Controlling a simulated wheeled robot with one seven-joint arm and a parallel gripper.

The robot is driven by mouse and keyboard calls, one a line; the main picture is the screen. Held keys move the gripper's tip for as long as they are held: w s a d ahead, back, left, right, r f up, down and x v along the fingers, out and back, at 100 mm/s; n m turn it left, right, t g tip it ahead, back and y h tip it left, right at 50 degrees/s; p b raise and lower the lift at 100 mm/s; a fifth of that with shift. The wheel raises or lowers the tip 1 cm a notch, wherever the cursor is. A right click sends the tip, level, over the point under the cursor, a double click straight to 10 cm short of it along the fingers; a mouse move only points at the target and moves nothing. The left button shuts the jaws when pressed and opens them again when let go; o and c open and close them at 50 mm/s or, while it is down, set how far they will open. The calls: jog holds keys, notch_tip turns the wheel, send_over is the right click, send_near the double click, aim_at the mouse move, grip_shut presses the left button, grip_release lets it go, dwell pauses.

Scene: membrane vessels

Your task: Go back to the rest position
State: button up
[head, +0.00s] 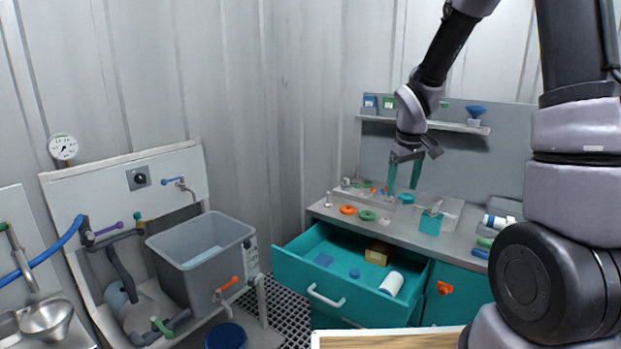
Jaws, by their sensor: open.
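My gripper (404,172) hangs from my arm above the workbench at the back right. Its two teal fingers point down and stand apart, with nothing seen between them. The fingertips show in front of small parts on the bench top (450,250); I cannot tell how far above the bench they are. My arm reaches in from the upper right.
A teal drawer (370,304) stands pulled out below the gripper, with a white roll (391,283) and a brown box (377,254) inside. Orange (348,210) and green (367,215) rings lie on the bench. A shelf (425,123) runs behind. A grey tank (201,258) stands left.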

jog(key=s+r+m+t+y, duration=0.2)
jog(key=s+r+m, duration=0.6)
jog(key=s+r, duration=1.3)
jog(key=shift+s+d+t, duration=0.25)
jog(key=shift+s+t, duration=0.1)
jog(key=shift+t, duration=0.85)
